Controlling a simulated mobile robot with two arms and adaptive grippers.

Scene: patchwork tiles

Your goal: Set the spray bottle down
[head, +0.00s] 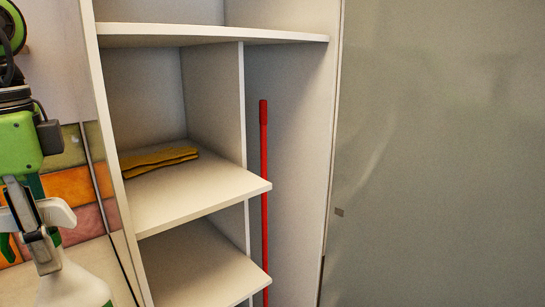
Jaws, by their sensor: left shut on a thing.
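The spray bottle (75,286) shows at the bottom left, a white body with a little green low on it. Its lower part is cut off by the picture's edge. My left gripper (42,238) is at the bottle's top, shut on it, and hides part of its head. The bottle is left of the open cabinet's shelves. I cannot tell whether its base touches anything. My right gripper is not in view.
A white cabinet has a middle shelf (195,192) with a folded yellow cloth (158,160) at its back left. The lower shelf (205,270) looks bare. A red pole (264,190) stands upright in the right compartment. A grey panel (440,150) fills the right side.

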